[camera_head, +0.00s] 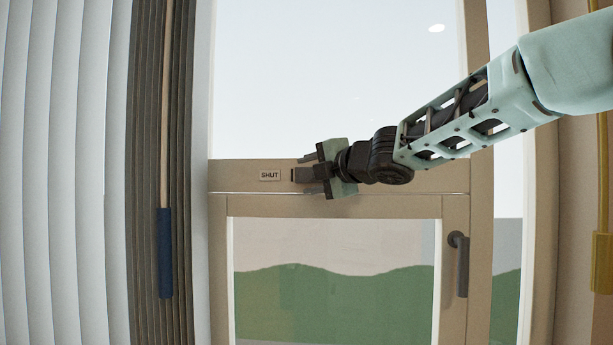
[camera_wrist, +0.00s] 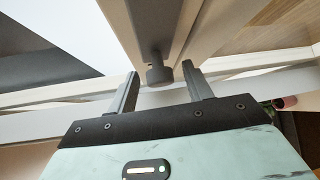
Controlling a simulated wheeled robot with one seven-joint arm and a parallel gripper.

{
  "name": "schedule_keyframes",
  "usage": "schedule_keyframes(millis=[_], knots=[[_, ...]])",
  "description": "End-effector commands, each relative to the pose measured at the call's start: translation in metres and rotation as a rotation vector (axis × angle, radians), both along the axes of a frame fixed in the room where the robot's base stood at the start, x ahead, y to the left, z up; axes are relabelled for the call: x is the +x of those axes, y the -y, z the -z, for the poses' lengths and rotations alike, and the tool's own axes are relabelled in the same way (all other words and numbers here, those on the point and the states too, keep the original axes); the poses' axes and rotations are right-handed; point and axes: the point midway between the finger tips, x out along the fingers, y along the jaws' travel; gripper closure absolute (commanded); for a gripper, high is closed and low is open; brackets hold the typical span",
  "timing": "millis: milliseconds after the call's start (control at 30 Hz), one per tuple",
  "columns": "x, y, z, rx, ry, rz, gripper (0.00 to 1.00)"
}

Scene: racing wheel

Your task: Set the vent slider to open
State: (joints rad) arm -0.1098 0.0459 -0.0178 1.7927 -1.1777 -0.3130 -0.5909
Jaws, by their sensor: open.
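The vent slider is a grey knob (camera_wrist: 159,73) on the beige crossbar of the window. In the wrist view the knob lies between my two fingertips, with a gap visible on each side. My gripper (camera_head: 310,173) is open at the crossbar, just right of the "SHUT" label (camera_head: 270,175). In the head view a dark slot end (camera_head: 294,174) shows left of my fingers. My gripper and wrist hide the crossbar to the right, so any "open" label there cannot be seen.
A lower window pane with a dark handle (camera_head: 462,264) is below right. Dark blinds with a wand and blue grip (camera_head: 165,252) hang at left, beside pale vertical slats (camera_head: 60,170). A yellow fitting (camera_head: 603,262) is at far right. The upper pane (camera_head: 320,80) is clear.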

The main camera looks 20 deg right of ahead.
Motion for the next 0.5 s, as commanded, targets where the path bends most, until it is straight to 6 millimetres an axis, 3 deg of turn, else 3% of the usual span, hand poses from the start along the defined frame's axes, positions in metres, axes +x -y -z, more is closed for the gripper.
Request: schedule_keyframes(millis=[200,467,500], knots=[[0.0134,-0.0053,0.0018,-0.001,0.001,0.001,0.50],[0.0141,-0.0057,0.0022,0.000,0.000,0.000,0.50],[0.0140,-0.0056,0.0022,-0.001,0.000,0.000,0.58]])
